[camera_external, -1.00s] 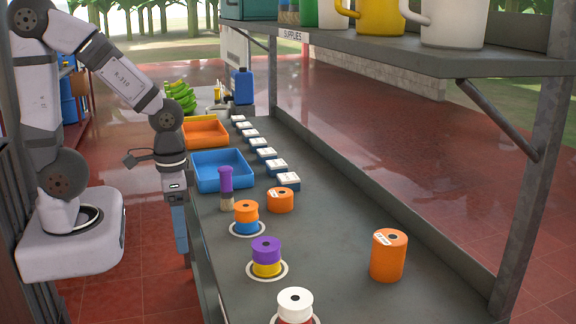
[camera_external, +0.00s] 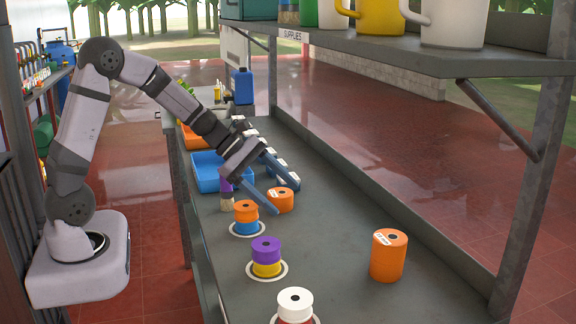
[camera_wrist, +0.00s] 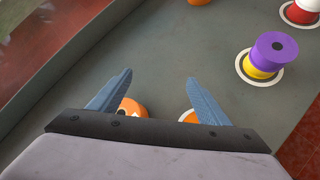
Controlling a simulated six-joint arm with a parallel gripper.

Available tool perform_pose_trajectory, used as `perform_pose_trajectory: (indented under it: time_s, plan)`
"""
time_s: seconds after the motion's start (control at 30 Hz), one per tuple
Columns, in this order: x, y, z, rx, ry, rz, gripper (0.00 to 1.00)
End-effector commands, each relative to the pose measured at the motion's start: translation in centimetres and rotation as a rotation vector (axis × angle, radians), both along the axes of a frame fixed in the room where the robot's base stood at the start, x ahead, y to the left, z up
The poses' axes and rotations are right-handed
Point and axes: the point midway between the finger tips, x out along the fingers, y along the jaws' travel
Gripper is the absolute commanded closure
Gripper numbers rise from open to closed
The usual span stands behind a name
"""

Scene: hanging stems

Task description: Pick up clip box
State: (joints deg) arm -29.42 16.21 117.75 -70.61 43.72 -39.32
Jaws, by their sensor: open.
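Several small blue boxes with white tops (camera_external: 250,132), which look like the clip boxes, stand in a row along the far side of the bench. My arm and fingers partly cover the row in the external view. My gripper (camera_external: 286,199) is open, pointing down above the bench near the near end of the row. Its fingers appear on either side of a short orange roll (camera_external: 281,201) from this angle. In the wrist view the open fingers (camera_wrist: 158,82) have bare bench between their tips. Orange tops (camera_wrist: 131,107) show partly behind the fingers; no box shows there.
A blue tray (camera_external: 206,178) and an orange tray (camera_external: 191,140) lie left of the row. A purple-handled brush (camera_external: 227,203) and stacked spools (camera_external: 266,247) stand along the near edge. A taller orange roll (camera_external: 388,258) stands right. A shelf with mugs (camera_external: 380,17) overhangs the bench.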

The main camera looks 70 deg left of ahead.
Motion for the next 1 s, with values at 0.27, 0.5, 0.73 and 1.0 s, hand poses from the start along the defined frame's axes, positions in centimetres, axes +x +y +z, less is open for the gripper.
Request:
perform_pose_trajectory:
  time_s: [0.27, 0.5, 0.73, 1.0]
  plan:
    - [5.6, 12.8, 1.5, -0.343, -0.127, 0.538, 0.30]
    - [6.5, 18.8, 2.2, -0.469, -0.200, 0.734, 0.30]
    - [6.5, 19.4, 2.0, -0.484, -0.207, 0.756, 0.30]
    - [6.5, 19.3, -0.6, -0.482, -0.207, 0.754, 0.30]
